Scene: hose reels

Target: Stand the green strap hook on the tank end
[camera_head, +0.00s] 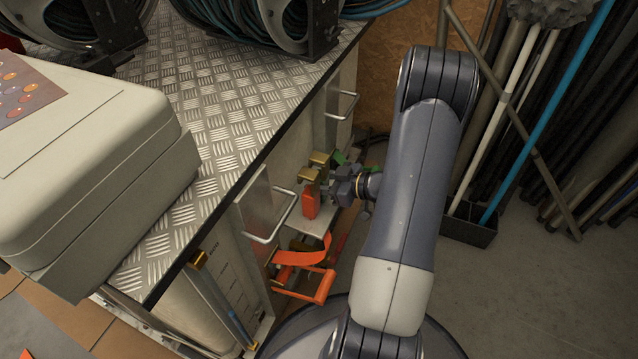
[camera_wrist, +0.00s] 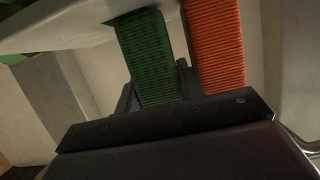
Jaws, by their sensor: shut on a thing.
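My gripper (camera_head: 328,186) is low beside the cabinet side, under the edge of the checker-plate deck. In the wrist view the green strap hook (camera_wrist: 150,55) shows as a ribbed green strap, slightly tilted, between the dark fingers of my gripper (camera_wrist: 157,88), which is shut on it. In the head view only a small patch of green (camera_head: 340,158) shows behind the gripper, beside brass-coloured metal pieces. Most of the hook is hidden there. A pale body with a blue sight tube (camera_head: 228,305) stands at the front of the cabinet; I cannot tell whether it is the tank end.
A ribbed orange strap (camera_wrist: 213,45) is close right of the green one. Orange straps (camera_head: 302,257) hang below my gripper. A metal handle (camera_head: 272,220) sticks out of the cabinet. A beige case (camera_head: 85,165) and hose reels stand on the deck (camera_head: 215,125). Poles lean at right.

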